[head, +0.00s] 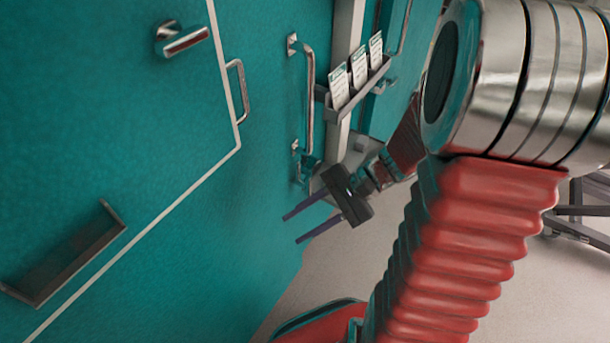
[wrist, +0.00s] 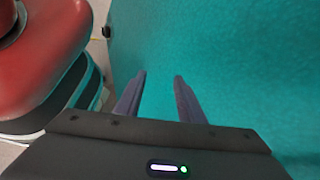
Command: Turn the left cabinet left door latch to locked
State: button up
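The teal cabinet front (head: 130,130) fills the left of the head view. A metal lever (head: 183,40) with a red stripe on its face sticks out at upper left and looks like a latch; I cannot tell whether it is the left door's. My gripper (head: 291,229) is below and right of it, well apart, with two dark fingers spread and nothing between them. The fingers point left toward the teal front; I cannot tell whether they touch it. In the wrist view, my gripper (wrist: 160,76) shows open against a plain teal panel, with no latch between the fingers.
A long metal handle (head: 309,100) and a tag holder (head: 360,88) with white cards are above my gripper. Pale floor (head: 310,275) shows below.

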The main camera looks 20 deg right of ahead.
jog(key=w+d+f+m+t+y, duration=0.3)
jog(key=w+d+f+m+t, duration=0.1)
jog(key=d+m+t, duration=0.3)
jog(key=m+t+h, duration=0.4)
jog(key=m+t, duration=0.2)
jog(key=m, duration=0.3)
send_near(308, 183)
notch_tip(308, 183, down, 2)
jog(key=s+d, duration=0.2)
jog(key=d, duration=0.1)
jog(key=shift+s+a, duration=0.1)
jog(key=shift+a, duration=0.15)
jog(key=shift+a, duration=0.1)
jog(key=shift+r+x, duration=0.1)
jog(key=shift+x, duration=3.35)
jog(key=shift+r+x, duration=0.15)
jog(key=shift+x, duration=3.25)
jog(key=shift+c, duration=0.5)
jog(key=c, duration=0.7)
grip_shut()
